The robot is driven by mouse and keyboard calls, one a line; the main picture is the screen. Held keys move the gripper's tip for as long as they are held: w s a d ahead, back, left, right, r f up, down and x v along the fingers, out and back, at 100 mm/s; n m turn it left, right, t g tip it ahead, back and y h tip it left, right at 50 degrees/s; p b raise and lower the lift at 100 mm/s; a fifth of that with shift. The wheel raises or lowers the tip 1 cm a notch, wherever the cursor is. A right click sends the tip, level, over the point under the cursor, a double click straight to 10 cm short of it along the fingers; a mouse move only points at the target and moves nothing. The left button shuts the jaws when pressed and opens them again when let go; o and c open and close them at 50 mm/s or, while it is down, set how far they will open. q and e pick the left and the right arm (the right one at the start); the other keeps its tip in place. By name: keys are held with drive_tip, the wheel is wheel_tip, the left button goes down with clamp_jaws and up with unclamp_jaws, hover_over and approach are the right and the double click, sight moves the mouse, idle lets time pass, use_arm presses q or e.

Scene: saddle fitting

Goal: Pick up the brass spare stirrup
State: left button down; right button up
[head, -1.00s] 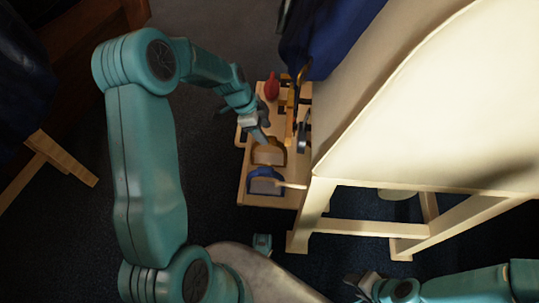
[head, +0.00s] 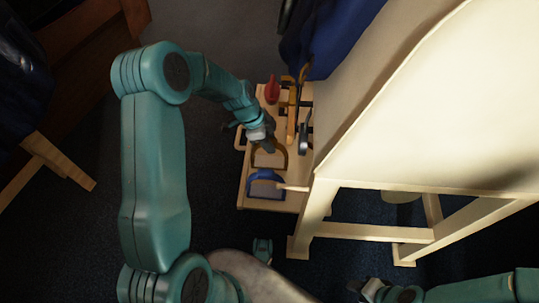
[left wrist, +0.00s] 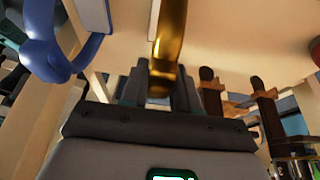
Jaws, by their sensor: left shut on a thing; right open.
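The brass stirrup (head: 285,157) is an arched hoop on the wooden tray (head: 244,190). My left gripper (head: 267,146) is at its upper part, pointing down. In the left wrist view the shiny brass stirrup (left wrist: 170,40) comes down between the fingers of my left gripper (left wrist: 160,85), which are shut on it. I cannot tell whether it is clear of the tray. My right gripper (head: 358,286) is open and empty, low near the bottom edge of the head view, away from the tray.
A blue stirrup-like piece (head: 266,182) lies on the tray nearer me; it also shows in the left wrist view (left wrist: 50,55). A red object (head: 272,90) and several tools stand farther back. A large cream saddle stand (head: 430,100) closes off the right. Dark floor lies left.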

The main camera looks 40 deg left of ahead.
use_arm(q)
drive_tip(key=shift+r, duration=0.1)
wheel_tip(320, 180, up, 4)
drive_tip(key=shift+f+p, duration=0.1)
drive_tip(key=shift+p, duration=0.85)
drive_tip(key=s+a+p, duration=0.1)
drive_tip(key=s+a, duration=0.3)
drive_tip(key=a, duration=0.4)
drive_tip(key=s+a, duration=0.4)
drive_tip(key=a, duration=0.3)
drive_tip(key=shift+s+a+f+p, duration=0.2)
drive_tip(key=shift+s+a+p, duration=0.15)
drive_tip(key=shift+s+p, duration=0.05)
